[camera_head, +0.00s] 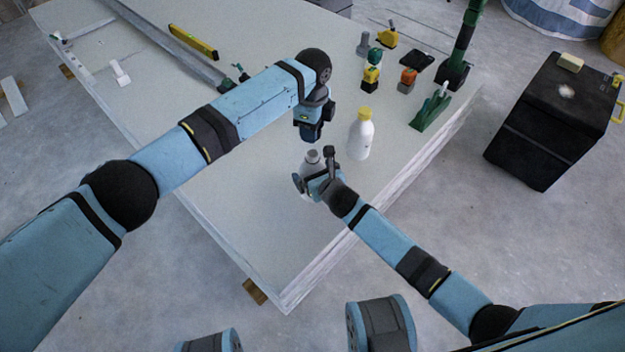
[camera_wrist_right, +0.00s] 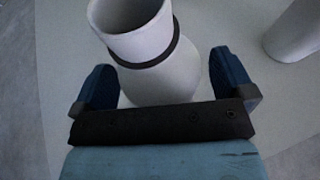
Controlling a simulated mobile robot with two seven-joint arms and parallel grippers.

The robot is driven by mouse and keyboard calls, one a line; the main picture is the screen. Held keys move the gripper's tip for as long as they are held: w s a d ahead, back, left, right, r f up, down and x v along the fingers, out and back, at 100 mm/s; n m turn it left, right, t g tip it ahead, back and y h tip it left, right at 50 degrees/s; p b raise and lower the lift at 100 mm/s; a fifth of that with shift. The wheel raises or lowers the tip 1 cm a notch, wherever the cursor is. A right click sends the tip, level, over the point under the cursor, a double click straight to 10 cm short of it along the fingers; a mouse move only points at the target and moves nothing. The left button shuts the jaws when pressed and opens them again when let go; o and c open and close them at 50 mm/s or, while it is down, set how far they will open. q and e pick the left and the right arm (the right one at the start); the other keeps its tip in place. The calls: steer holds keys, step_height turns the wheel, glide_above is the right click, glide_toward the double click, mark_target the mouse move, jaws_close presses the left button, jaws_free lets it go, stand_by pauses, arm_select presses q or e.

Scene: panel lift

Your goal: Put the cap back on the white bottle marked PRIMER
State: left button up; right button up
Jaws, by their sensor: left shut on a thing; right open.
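An uncapped white bottle (camera_head: 311,158) stands upright on the panel, partly hidden by my right gripper. In the right wrist view this bottle (camera_wrist_right: 160,82) shows a wide open mouth and a dark ring around its neck; no lettering is readable. My right gripper (camera_head: 313,172) is open, with its blue fingers on either side of the bottle; gaps show in the right wrist view (camera_wrist_right: 163,82). My left gripper (camera_head: 311,132) points down above the bottle, apart from it. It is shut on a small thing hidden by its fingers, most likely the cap.
A white bottle with a yellow cap (camera_head: 361,135) stands close by on the right. Several tools, a green clamp (camera_head: 432,108) and a yellow level (camera_head: 193,41) lie farther back on the panel (camera_head: 240,225). The panel's near corner is clear. A black cabinet (camera_head: 550,125) stands right.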

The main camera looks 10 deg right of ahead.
steer(key=c, duration=1.3)
arm_select(q)
glide_above(311, 151)
steer(key=s, duration=0.1)
steer(key=shift+s+f, duration=0.15)
steer(key=shift+f, duration=2.35)
steer(key=shift+f, duration=0.1)
steer(key=shift+f, duration=0.8)
steer(key=shift+f, duration=0.45)
steer(key=shift+s+a+f, duration=0.1)
steer(key=shift+a+f, duration=0.1)
steer(key=shift+f, duration=0.3)
arm_select(e)
steer(key=shift+a+r, duration=0.2)
arm_select(q)
steer(key=shift+r, duration=0.1)
steer(key=shift+d+r, duration=0.1)
steer(key=shift+r, duration=0.1)
arm_select(e)
steer(key=shift+w+d, duration=0.1)
